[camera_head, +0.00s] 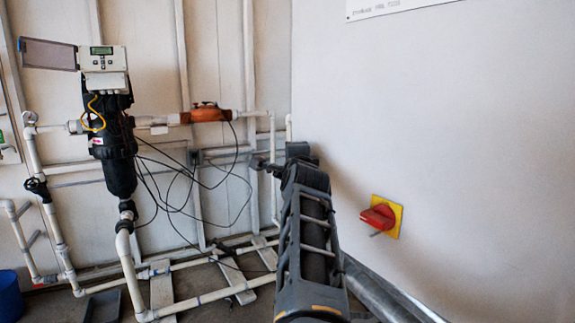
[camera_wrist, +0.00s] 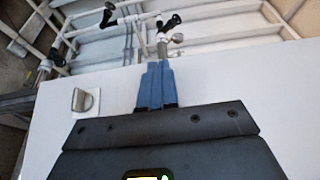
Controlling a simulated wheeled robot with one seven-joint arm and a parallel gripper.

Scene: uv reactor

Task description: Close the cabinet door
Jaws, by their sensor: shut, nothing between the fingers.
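A large white panel (camera_head: 430,140) fills the right of the head view, with a red rotary switch (camera_head: 380,216) on a yellow plate. It looks like the cabinet's face; I cannot tell whether it is the door, or how far that stands open. In the wrist view a flat white panel (camera_wrist: 225,85) lies beyond my gripper (camera_wrist: 157,68), with a grey metal handle-like part (camera_wrist: 82,100) to the left. My gripper's blue fingers are together and empty, over or near the panel's edge; contact cannot be told. My arm hides part of the panel's left edge in the head view.
A black UV reactor (camera_head: 117,150) with a grey control box (camera_head: 103,62) stands at left, a brownish flap (camera_head: 48,54) extending from the box. White pipes (camera_head: 200,297) run low across the floor. Loose black cables (camera_head: 190,180) hang in the middle. A blue bucket (camera_head: 9,295) sits bottom left.

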